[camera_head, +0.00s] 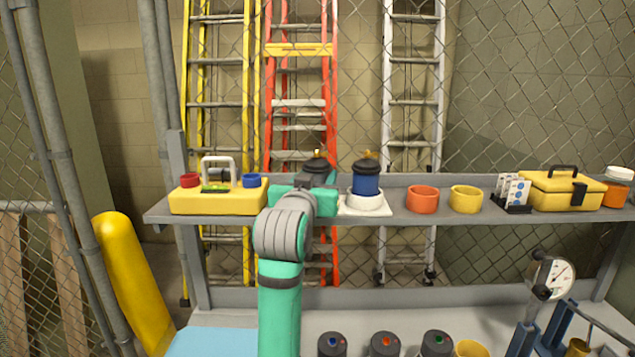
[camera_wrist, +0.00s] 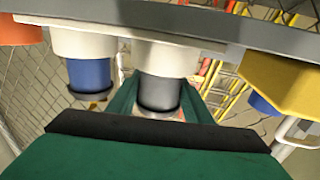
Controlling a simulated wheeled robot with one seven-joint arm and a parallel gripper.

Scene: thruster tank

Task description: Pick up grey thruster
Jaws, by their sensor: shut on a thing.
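The grey thruster (camera_wrist: 160,92) is a short dark grey cylinder, its lower end in a white round holder (camera_wrist: 166,57) on the shelf. The wrist view looks upside down. In the head view its dark top (camera_head: 318,165) with a brass tip shows above my gripper (camera_head: 308,194), which hides the rest. In the wrist view, my gripper's green fingers (camera_wrist: 160,105) are on both sides of the grey thruster, shut on it. A blue thruster (camera_head: 366,182) with a black top stands upright just right, in its own white holder (camera_head: 365,203).
A yellow box with a handle (camera_head: 218,200) is close left of my gripper. Orange (camera_head: 422,198) and yellow (camera_head: 466,198) cups, a card stand (camera_head: 514,192) and a yellow toolbox (camera_head: 562,190) line the shelf (camera_head: 440,222) rightward. A dial gauge (camera_head: 553,275) is lower right.

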